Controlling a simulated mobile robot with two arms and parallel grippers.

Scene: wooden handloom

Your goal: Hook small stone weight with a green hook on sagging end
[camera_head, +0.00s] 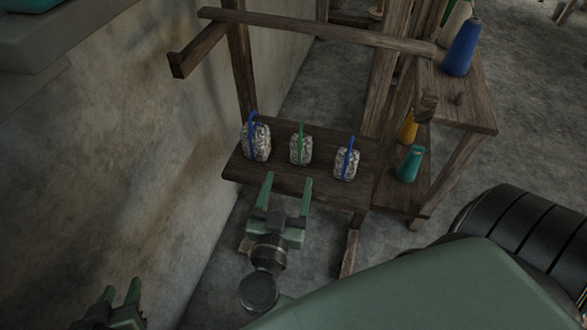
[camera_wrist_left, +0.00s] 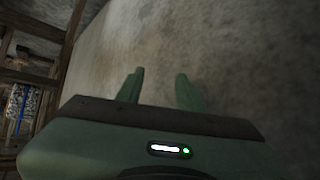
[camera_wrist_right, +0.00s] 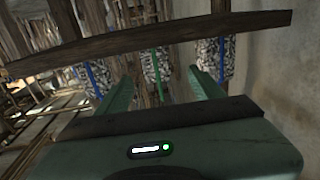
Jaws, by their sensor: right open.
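The small stone weight with a green hook (camera_head: 301,151) stands on a dark wooden shelf (camera_head: 262,172), between two stone weights with blue hooks, one at left (camera_head: 257,143) and one at right (camera_head: 345,165). My right gripper (camera_head: 287,180) is open and empty, in front of the shelf, its fingers pointing toward the weights. In the right wrist view the green-hooked weight (camera_wrist_right: 164,66) shows between the two fingers, beyond the shelf edge and apart from them. My left gripper (camera_head: 122,292) is open and empty at lower left, facing the wall. I cannot make out the sagging end.
A wooden bar (camera_head: 320,28) of the loom frame runs above the shelf. A side table (camera_head: 470,118) at right bears a blue cone (camera_head: 462,48). Orange and teal cones (camera_head: 411,163) stand lower down. The wall (camera_head: 130,110) is close on the left.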

